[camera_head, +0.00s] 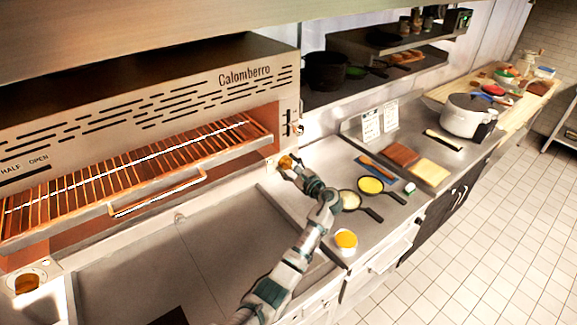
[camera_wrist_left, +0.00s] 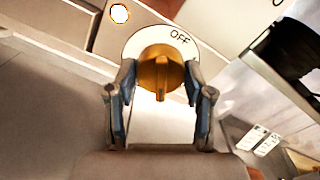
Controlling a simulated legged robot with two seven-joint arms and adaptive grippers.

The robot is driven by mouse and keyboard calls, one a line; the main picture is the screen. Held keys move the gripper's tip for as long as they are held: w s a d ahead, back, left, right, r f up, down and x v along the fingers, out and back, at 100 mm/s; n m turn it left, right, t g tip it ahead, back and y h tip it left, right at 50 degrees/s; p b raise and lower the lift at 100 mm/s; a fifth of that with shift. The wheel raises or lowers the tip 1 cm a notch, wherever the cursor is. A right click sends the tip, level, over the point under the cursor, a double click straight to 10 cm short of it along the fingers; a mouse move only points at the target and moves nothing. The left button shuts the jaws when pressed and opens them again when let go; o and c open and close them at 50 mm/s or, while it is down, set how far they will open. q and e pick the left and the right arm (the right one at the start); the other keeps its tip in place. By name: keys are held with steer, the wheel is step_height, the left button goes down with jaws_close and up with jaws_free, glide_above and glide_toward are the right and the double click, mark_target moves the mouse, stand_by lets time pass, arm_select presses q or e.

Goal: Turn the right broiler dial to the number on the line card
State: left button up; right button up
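The right broiler dial (camera_head: 285,162) is a brass-yellow knob at the broiler's right front corner. In the left wrist view the dial (camera_wrist_left: 160,70) sits on a white round plate marked OFF at upper right; its raised grip points down. My left gripper (camera_head: 293,167) is at the dial. In the wrist view my left gripper (camera_wrist_left: 160,80) has its fingers spread, one on each side of the knob; whether they touch it is unclear. Two white cards, one a line card (camera_head: 371,126), stand on the counter at the back; their writing is too small to read. My right gripper is out of view.
The left dial (camera_head: 27,282) is at the broiler's far left. The rack handle (camera_head: 158,195) juts out left of my gripper. Pans (camera_head: 370,186), an orange-topped cup (camera_head: 346,240) and a large pot (camera_head: 468,116) stand on the counter to the right.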

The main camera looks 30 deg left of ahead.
arm_select(q)
steer(key=o, duration=0.4)
steer(key=shift+f, duration=0.35)
steer(key=shift+c, duration=0.2)
steer(key=shift+w+r, duration=0.1)
steer(key=shift+w, duration=0.05)
steer(key=shift+d+r, duration=0.1)
steer(key=v, duration=1.2)
steer(key=shift+w, duration=0.1)
